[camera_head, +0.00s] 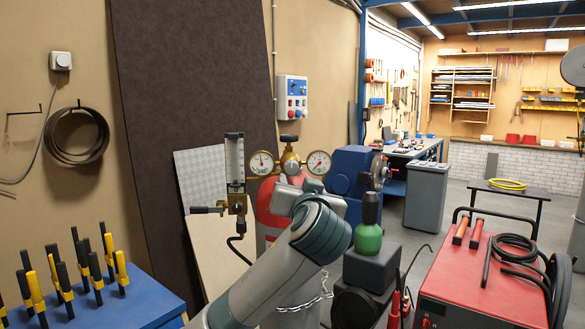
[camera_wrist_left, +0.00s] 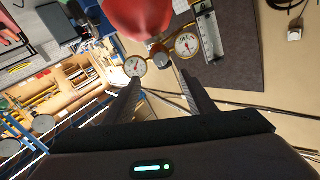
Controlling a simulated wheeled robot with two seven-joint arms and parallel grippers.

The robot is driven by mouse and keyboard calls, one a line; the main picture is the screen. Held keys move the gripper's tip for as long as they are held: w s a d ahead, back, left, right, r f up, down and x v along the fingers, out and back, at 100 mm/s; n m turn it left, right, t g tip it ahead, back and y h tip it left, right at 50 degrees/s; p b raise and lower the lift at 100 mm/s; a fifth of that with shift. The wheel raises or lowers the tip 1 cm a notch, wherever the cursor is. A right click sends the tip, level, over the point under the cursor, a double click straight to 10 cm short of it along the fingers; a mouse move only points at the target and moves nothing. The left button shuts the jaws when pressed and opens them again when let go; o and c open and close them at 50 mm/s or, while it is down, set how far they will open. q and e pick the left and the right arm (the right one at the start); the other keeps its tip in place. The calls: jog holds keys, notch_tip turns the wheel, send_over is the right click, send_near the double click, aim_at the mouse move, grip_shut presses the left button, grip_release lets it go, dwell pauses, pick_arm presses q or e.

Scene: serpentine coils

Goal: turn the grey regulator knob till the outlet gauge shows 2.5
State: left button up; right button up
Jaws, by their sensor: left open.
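The brass regulator (camera_head: 290,161) stands between two round white gauges, a left one (camera_head: 262,163) and a right one (camera_head: 319,163). Both gauges also show in the left wrist view, at its left (camera_wrist_left: 135,66) and right (camera_wrist_left: 187,44). Their readings are too small to make out, and I cannot tell which is the outlet gauge. My left gripper (camera_wrist_left: 160,78) is open, its fingers pointing at the regulator between the gauges. In the head view, my wrist hides most of that gripper.
A red cylinder (camera_head: 270,208) stands below the regulator, partly behind my arm. A clear flow tube (camera_head: 234,160) stands left of the gauges. A green bottle (camera_head: 369,238) is to the right, near a red welding machine (camera_head: 478,277). A blue rack (camera_head: 130,302) is at front left.

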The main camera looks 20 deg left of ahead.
aim_at(292, 169)
pick_arm(q)
jog(key=p+x, duration=0.7)
jog(key=x, duration=0.7)
jog(key=shift+s+r, duration=0.1)
jog(key=shift+r, duration=0.1)
jog(key=shift+w+a+f, duration=0.15)
jog(key=shift+w+a, duration=0.1)
jog(key=shift+w, duration=0.4)
jog(key=c, duration=1)
